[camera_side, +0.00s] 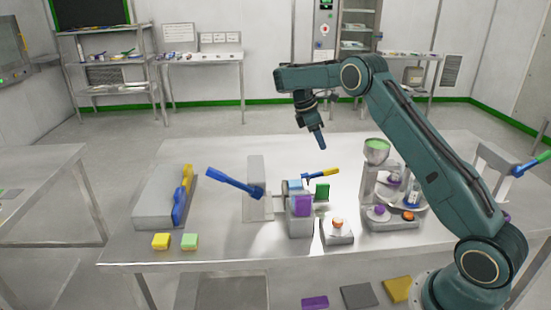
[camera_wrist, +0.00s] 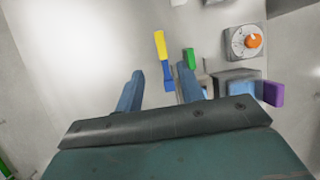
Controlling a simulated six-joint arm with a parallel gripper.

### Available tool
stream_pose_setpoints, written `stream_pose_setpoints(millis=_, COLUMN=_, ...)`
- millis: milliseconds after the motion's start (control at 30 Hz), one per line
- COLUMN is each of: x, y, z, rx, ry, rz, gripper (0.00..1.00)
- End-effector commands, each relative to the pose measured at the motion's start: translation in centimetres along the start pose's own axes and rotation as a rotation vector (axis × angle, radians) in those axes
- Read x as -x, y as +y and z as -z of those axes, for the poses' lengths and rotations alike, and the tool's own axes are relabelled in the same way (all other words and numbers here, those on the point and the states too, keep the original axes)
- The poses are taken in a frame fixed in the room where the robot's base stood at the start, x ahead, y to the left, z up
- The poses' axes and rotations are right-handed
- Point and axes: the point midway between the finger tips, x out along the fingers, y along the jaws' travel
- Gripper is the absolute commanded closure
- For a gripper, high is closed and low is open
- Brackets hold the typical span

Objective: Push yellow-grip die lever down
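The yellow-grip die lever (camera_side: 331,172) sticks out to the right from the top of a small grey-and-blue press unit (camera_side: 300,226) and tilts slightly upward. In the wrist view its yellow grip (camera_wrist: 160,44) and blue shaft lie beyond my fingers, in line with the gap between them; the shaft's lower end is close beside the right finger. My gripper (camera_side: 322,147) points down above the lever, apart from it in the side view. In the wrist view my gripper (camera_wrist: 160,70) has two blue fingers spread apart, with nothing held between them.
A green block (camera_side: 322,191) and a purple block (camera_side: 302,205) are on the press unit. A long blue lever (camera_side: 235,184) rises at left. An orange-knobbed dial unit (camera_side: 337,230) stands in front right. A bowl stand (camera_side: 377,150) is further right. The table behind is clear.

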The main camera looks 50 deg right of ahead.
Motion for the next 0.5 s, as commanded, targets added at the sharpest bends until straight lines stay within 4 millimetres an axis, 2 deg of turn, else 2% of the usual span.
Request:
stream_pose_setpoints(millis=167, x=-0.7, y=-0.2, z=0.1, rx=0.0, ry=0.006, rz=0.004, gripper=0.62)
stream_pose_setpoints(millis=500, x=-3.5, y=-0.2, z=0.1, rx=-0.001, ry=0.005, rz=0.005, gripper=0.62)
